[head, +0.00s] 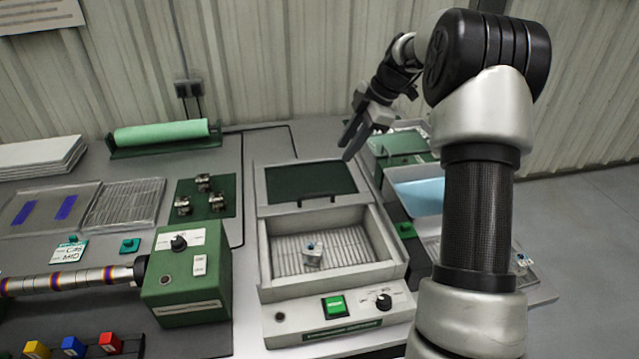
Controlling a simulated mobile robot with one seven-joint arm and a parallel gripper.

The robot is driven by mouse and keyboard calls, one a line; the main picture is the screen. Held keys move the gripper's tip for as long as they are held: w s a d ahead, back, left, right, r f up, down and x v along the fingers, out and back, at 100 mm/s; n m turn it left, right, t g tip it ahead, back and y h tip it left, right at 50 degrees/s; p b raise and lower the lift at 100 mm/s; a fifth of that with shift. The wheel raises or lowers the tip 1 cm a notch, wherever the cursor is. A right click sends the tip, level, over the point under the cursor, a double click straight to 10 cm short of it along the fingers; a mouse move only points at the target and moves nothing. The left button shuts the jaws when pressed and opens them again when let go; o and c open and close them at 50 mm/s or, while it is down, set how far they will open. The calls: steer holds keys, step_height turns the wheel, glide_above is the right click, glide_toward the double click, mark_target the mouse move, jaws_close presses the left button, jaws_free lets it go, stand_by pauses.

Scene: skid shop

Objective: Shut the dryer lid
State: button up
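The dryer is a pale box (381,285) in the middle of the bench, with a green button and a black knob on its front. Its chamber is uncovered; a wire rack and a small metal part (313,255) with a blue spot show inside. The lid (263,186), a pale frame with a dark green window, sits behind the opening. A thin handle (315,202) runs along its near edge. My gripper (348,150) hangs just beyond the lid's far right corner, pointing down and left. It appears apart from the lid and empty; its finger gap is too small to judge.
A green control box (187,280) stands left of the dryer. A tray with blue contents (416,186) and a green-topped unit (398,146) stand to the right. A green roll (160,133) lies at the back. My arm hides part of the right side.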

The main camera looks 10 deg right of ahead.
mark_target(316, 194)
steer(key=x, duration=1.7)
steer(key=shift+s+f, duration=0.1)
steer(key=shift+f, duration=0.05)
jaws_close()
